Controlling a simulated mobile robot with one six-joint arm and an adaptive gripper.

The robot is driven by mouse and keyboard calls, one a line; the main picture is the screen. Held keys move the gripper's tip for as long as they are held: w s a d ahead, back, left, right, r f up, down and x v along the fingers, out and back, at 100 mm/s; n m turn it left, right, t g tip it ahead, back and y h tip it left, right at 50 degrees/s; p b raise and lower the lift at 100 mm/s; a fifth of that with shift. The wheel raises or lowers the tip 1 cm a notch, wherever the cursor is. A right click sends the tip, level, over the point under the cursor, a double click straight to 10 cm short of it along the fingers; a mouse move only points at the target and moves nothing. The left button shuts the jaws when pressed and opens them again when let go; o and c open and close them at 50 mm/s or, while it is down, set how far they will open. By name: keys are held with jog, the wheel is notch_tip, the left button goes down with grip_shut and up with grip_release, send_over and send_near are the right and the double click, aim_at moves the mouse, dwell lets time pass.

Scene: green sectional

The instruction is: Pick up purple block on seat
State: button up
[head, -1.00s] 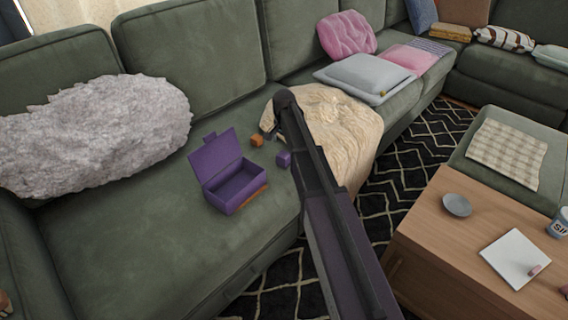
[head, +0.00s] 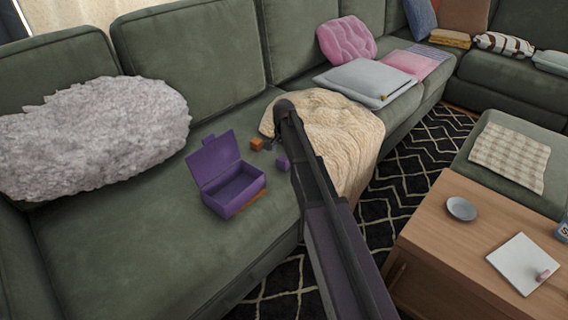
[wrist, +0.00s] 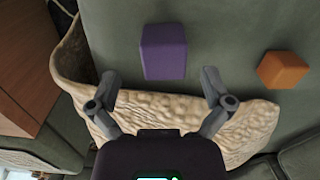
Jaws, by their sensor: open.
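The purple block (head: 283,162) sits on the green seat cushion, just left of my arm in the head view. In the wrist view the purple block (wrist: 163,52) lies ahead of my gripper (wrist: 159,88), roughly between the lines of its two spread fingers. My gripper is open and empty, and the block is beyond the fingertips. In the head view my arm hides most of the gripper; only a small dark part (head: 268,145) shows between the two blocks.
An orange block (head: 257,144) lies near the purple one, also at right in the wrist view (wrist: 283,69). An open purple box (head: 232,205) stands to the left. A cream blanket (head: 345,128) drapes over the seat under my arm. A wooden table (head: 455,235) is at right.

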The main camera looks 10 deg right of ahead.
aim_at(283, 157)
jog(key=shift+w+f+b, duration=0.2)
jog(key=shift+f+b, duration=0.55)
jog(key=shift+f, duration=0.05)
jog(key=shift+w+f+b, duration=0.15)
jog(key=shift+f+b, duration=0.55)
jog(key=shift+f, duration=0.05)
jog(key=shift+f+b, duration=1)
jog(key=shift+f, duration=0.05)
jog(key=c, duration=1.2)
